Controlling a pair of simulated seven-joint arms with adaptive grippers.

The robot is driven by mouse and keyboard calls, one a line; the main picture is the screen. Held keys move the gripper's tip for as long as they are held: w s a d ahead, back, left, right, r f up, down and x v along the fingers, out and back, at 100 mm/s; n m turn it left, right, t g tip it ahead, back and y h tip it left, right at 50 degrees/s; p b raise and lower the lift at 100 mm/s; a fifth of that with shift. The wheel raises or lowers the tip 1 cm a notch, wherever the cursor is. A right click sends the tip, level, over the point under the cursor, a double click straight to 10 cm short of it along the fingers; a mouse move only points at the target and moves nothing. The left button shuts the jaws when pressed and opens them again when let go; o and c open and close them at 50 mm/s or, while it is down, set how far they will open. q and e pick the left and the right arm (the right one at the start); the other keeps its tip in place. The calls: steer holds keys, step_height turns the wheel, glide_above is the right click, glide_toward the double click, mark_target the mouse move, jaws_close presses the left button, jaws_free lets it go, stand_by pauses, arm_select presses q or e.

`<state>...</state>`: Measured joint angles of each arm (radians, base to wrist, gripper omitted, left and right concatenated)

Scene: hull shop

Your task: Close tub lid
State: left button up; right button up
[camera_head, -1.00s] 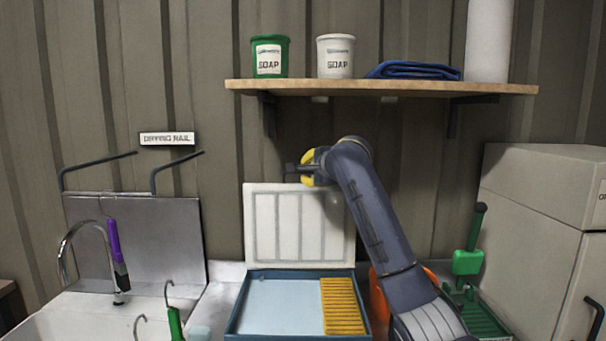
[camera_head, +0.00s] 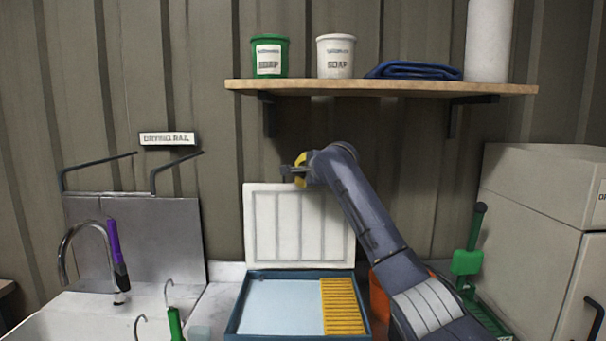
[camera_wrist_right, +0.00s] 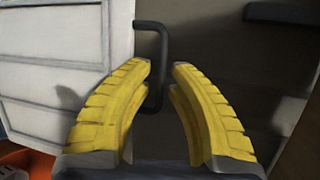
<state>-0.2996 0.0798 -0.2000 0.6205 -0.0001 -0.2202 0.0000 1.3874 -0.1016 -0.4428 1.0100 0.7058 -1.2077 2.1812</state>
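The blue tub (camera_head: 280,305) stands on the counter with its white lid (camera_head: 300,226) upright at the back, open. A yellow ribbed insert lies in the tub's right side (camera_head: 342,306). My right gripper (camera_head: 291,171) is just above the lid's top edge, near its middle. My left gripper is not in view.
A wooden shelf (camera_head: 390,87) with soap tubs hangs above the gripper. A sink with a tap (camera_head: 75,240) and a metal panel (camera_head: 135,235) is at left.

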jaws_close()
steer(key=shift+s, duration=0.1)
steer(key=s+f+n+t+y, duration=0.1)
steer(key=s+f+t, duration=0.1)
steer(key=s, duration=0.7)
steer(key=s+f+n+t+y, duration=0.1)
steer(key=s+t, duration=0.3)
steer(key=s, duration=0.5)
steer(key=shift+s+d+f+n+y, duration=0.3)
steer(key=shift+s+d+f, duration=0.05)
steer(key=shift+f, duration=0.45)
